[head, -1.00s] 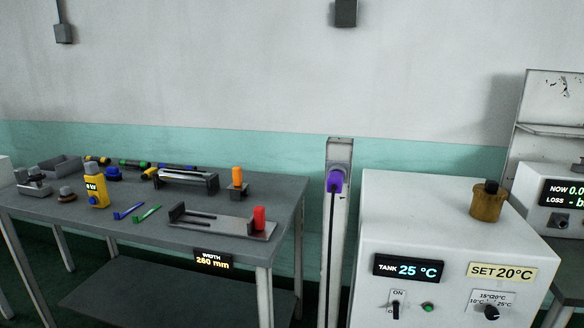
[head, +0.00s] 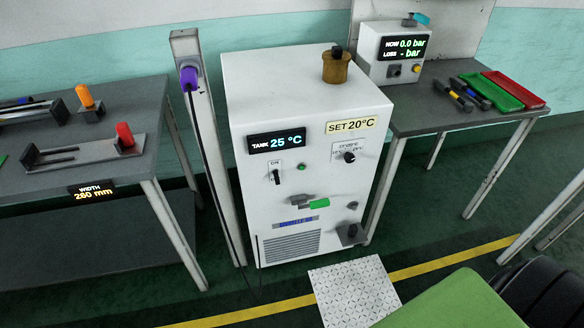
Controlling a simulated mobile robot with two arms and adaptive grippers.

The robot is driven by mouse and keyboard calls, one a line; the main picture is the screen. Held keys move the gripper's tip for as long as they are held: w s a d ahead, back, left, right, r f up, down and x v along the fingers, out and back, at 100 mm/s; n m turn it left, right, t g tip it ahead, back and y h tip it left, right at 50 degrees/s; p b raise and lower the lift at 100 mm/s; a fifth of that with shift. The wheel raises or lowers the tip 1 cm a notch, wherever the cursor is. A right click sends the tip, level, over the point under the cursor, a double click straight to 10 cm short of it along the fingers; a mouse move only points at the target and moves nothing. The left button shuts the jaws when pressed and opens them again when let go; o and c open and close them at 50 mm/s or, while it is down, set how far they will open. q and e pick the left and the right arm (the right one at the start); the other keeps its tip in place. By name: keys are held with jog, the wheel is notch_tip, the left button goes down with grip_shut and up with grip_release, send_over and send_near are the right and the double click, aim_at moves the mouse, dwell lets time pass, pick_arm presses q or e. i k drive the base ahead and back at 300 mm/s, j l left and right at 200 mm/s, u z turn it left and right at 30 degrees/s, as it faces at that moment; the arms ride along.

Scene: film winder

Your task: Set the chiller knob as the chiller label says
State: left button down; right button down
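The chiller (head: 290,85) is a white cabinet in the middle of the head view. Its label (head: 352,125) reads SET 20°C. The black chiller knob (head: 349,157) sits below the label on a small printed scale plate, too blurred to read its pointer. The tank display (head: 277,140) shows 25 °C. A black ON switch (head: 276,177) and a green lamp (head: 302,167) are left of the knob. Neither of my grippers is in view.
A brass-coloured pot (head: 336,68) stands on the chiller. A post (head: 190,100) with a purple plug and hanging cable stands at its left. Tables flank it, the right one holding a green tray (head: 488,92). A patterned floor plate (head: 352,290) lies in front.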

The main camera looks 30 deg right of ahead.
aim_at(349, 158)
jog(key=z, duration=1.25)
